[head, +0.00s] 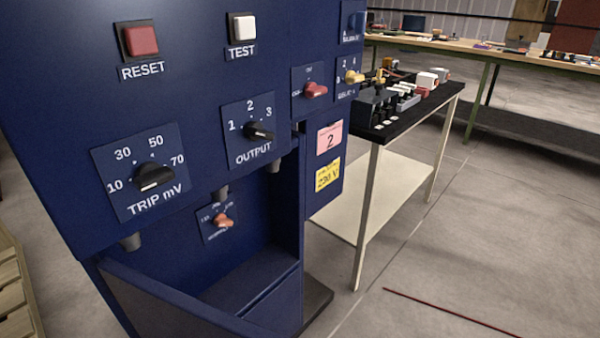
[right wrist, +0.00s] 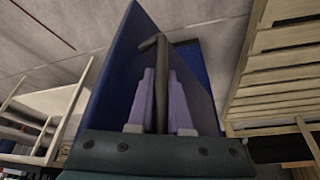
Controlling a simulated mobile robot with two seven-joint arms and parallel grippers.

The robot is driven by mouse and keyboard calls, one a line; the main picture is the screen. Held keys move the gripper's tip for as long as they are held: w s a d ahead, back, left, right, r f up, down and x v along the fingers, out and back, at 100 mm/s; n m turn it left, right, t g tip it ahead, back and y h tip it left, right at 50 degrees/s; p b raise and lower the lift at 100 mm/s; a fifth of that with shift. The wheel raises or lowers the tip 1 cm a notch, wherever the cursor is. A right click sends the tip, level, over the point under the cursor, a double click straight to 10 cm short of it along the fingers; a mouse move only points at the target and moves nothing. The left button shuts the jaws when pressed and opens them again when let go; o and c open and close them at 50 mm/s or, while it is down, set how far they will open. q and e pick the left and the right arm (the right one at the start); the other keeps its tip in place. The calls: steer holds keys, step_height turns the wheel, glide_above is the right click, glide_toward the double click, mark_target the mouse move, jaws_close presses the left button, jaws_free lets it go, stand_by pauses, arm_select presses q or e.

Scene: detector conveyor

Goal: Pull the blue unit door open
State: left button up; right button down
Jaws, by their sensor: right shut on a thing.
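The blue unit (head: 195,80) fills the left of the head view. Its upper front carries a red RESET button (head: 141,40), a white TEST button (head: 242,28) and black OUTPUT (head: 259,131) and TRIP mV (head: 154,177) knobs. Below is an open recess with a small orange knob (head: 223,221) inside. A blue panel (head: 165,300) slants out across the bottom; it looks like the door standing part open. In the right wrist view my right gripper (right wrist: 162,85) is shut on a dark handle (right wrist: 160,48) beside blue panels. My left gripper is out of view.
A cream-legged table (head: 375,190) with a black top and several devices stands right of the unit. A long wooden bench (head: 470,47) is behind. Wooden slatted furniture (head: 12,275) is at the left edge. A thin red strip (head: 450,312) lies on open floor.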

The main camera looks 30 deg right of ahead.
steer(key=shift+s, duration=0.1)
steer(key=c, duration=1.1)
jaws_free()
steer(key=shift+r, duration=0.1)
steer(key=p+v, duration=0.5)
steer(key=v, duration=0.4)
steer(key=shift+s+r+p, duration=0.15)
steer(key=shift+r+p, duration=0.15)
steer(key=shift+p, duration=0.05)
